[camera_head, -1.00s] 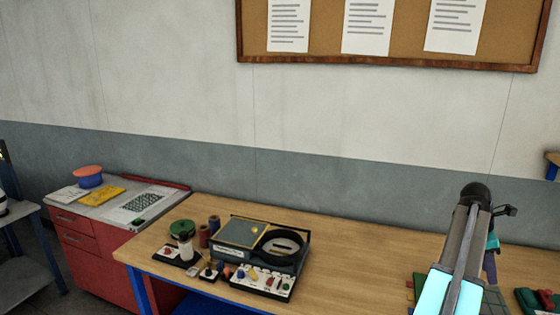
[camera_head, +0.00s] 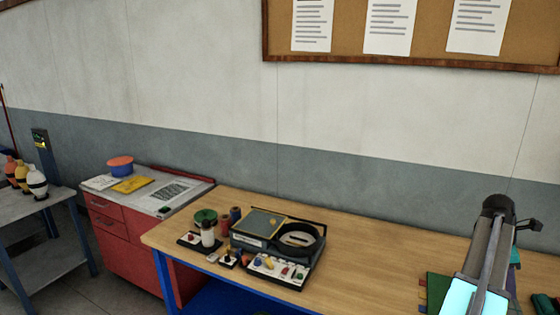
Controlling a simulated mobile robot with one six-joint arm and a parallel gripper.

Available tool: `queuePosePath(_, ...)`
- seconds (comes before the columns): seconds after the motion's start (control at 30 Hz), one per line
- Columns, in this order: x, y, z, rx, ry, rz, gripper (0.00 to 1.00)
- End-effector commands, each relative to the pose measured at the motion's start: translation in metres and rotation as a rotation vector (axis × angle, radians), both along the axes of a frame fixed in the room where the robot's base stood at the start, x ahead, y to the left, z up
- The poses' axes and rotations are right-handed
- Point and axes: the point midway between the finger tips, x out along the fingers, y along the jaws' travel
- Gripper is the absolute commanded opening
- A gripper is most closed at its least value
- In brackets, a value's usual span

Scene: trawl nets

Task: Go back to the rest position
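My arm (camera_head: 485,265) rises at the lower right of the head view, in front of the wooden workbench. My gripper is not clearly visible; the arm's dark upper end hides what lies behind it, and no fingertips can be made out.
The workbench (camera_head: 370,258) carries a grey device with a black ring (camera_head: 295,240), a tray of small coloured parts (camera_head: 280,270) and a green-topped spool (camera_head: 206,218). A red cabinet (camera_head: 125,245) and a grey side table (camera_head: 40,203) with several bottles stand left. The bench middle is clear.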

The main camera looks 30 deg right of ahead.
Motion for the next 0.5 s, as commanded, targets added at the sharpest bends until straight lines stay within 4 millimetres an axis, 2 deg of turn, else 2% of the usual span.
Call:
queuePosePath(0.27,0.047,0.023,-0.023,-0.012,-0.036,-0.014,0.37)
queuePosePath(0.37,0.071,0.037,-0.036,-0.015,-0.057,-0.025,0.37)
queuePosePath(0.5,0.114,0.066,-0.059,-0.021,-0.094,-0.046,0.37)
